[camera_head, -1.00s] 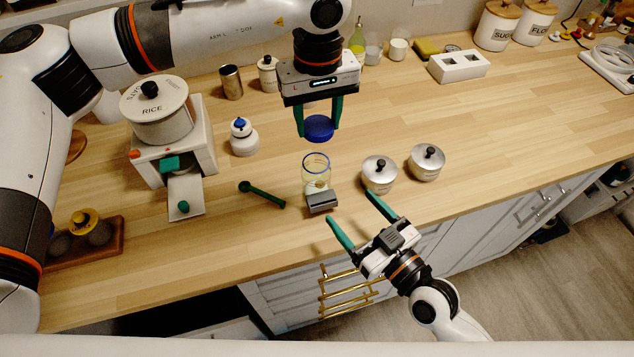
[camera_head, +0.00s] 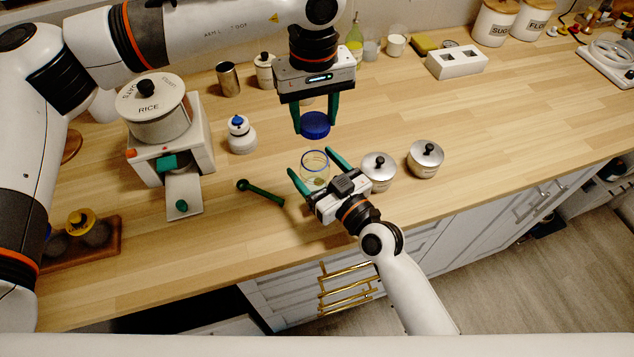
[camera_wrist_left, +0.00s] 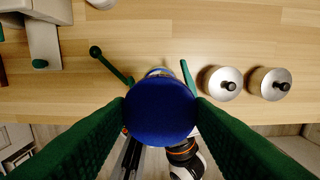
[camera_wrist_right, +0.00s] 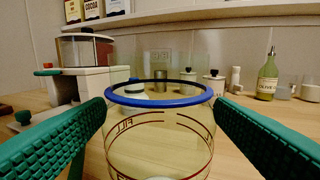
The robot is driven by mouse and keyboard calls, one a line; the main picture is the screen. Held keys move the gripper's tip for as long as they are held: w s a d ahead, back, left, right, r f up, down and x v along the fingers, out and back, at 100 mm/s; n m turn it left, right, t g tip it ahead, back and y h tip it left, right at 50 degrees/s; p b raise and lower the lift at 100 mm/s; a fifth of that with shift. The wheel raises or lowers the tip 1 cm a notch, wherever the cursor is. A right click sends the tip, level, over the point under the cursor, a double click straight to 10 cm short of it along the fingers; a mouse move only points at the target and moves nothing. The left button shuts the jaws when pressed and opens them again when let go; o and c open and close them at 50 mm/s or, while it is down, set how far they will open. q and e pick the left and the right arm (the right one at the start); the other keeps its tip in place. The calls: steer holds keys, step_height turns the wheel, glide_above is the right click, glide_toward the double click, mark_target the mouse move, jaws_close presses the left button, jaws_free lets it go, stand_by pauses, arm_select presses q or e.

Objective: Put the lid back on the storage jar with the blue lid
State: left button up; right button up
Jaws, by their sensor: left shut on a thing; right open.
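The storage jar (camera_head: 315,168) is clear glass with a blue rim and stands upright and open on the counter near its front edge. It also shows close up in the right wrist view (camera_wrist_right: 160,135), with red markings on the glass. My right gripper (camera_head: 310,162) is open, with one finger on each side of the jar, and a gap shows at the fingers. My left gripper (camera_head: 317,128) is shut on the round blue lid (camera_head: 315,124) and holds it above the counter, behind and above the jar. In the left wrist view the lid (camera_wrist_left: 160,112) hides most of the jar.
Two steel pots with black knobs (camera_head: 379,170) (camera_head: 426,157) stand right of the jar. A green scoop (camera_head: 262,193) lies to its left. A white dispenser with a rice canister (camera_head: 158,118) and a small blue-topped bottle (camera_head: 241,135) stand further left.

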steer(key=c, duration=1.5)
arm_select(q)
steer(key=shift+f, duration=2.5)
arm_select(e)
steer(key=shift+o, duration=0.2)
arm_select(q)
steer(key=shift+f, duration=0.15)
steer(key=shift+f, duration=0.75)
steer(key=shift+f, duration=0.55)
